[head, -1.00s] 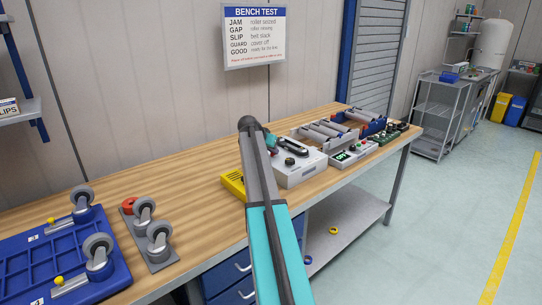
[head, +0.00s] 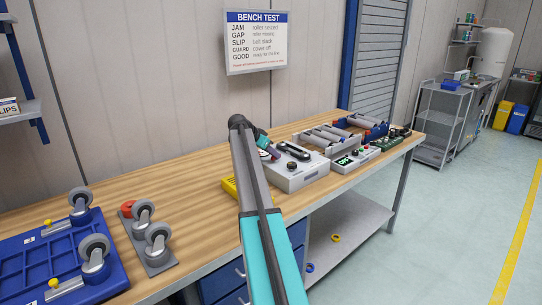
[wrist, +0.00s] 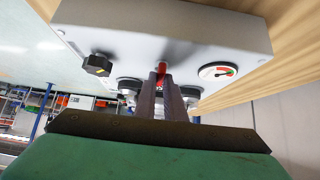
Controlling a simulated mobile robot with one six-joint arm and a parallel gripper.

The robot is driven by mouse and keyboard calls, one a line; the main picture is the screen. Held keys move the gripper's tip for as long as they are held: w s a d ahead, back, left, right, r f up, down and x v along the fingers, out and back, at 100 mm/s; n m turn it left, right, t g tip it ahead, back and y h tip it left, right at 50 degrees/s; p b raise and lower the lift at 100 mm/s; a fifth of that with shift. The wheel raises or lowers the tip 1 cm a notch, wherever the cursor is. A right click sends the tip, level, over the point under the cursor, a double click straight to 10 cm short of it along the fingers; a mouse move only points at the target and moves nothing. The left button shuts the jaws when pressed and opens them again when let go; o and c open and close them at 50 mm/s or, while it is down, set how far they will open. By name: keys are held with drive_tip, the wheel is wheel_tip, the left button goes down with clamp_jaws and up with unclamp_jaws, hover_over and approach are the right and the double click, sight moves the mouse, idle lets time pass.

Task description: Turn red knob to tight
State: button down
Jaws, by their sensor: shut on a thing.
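The red knob (wrist: 162,68) shows in the wrist view on the face of a pale grey box (wrist: 110,48). My gripper (wrist: 165,78) has its two dark fingers closed together around the knob, and only a bit of red shows between their tips. In the head view the same box (head: 298,178) stands on the bench, and my gripper (head: 273,153) reaches its far left side. The knob is hidden there. The box also carries a black knob (wrist: 97,65) and a round gauge (wrist: 217,71) with a coloured dial. I cannot read the knob's setting.
Roller trays (head: 330,137) and a small panel with a lit green display (head: 344,161) stand right of the box. A yellow item (head: 229,187) lies beside my arm. Casters (head: 145,212) and a blue tray (head: 60,262) fill the bench's left.

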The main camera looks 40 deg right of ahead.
drive_tip(key=shift+w+r, duration=0.1)
drive_tip(key=shift+w, duration=0.05)
drive_tip(key=c, duration=1.8)
unclamp_jaws()
drive_tip(key=shift+c, duration=0.2)
drive_tip(key=s+b+v, duration=0.1)
drive_tip(key=v, duration=1.2)
drive_tip(key=shift+w+a+r+b, duration=0.2)
drive_tip(key=shift+w+a+b, duration=0.1)
drive_tip(key=shift+w+b, duration=0.15)
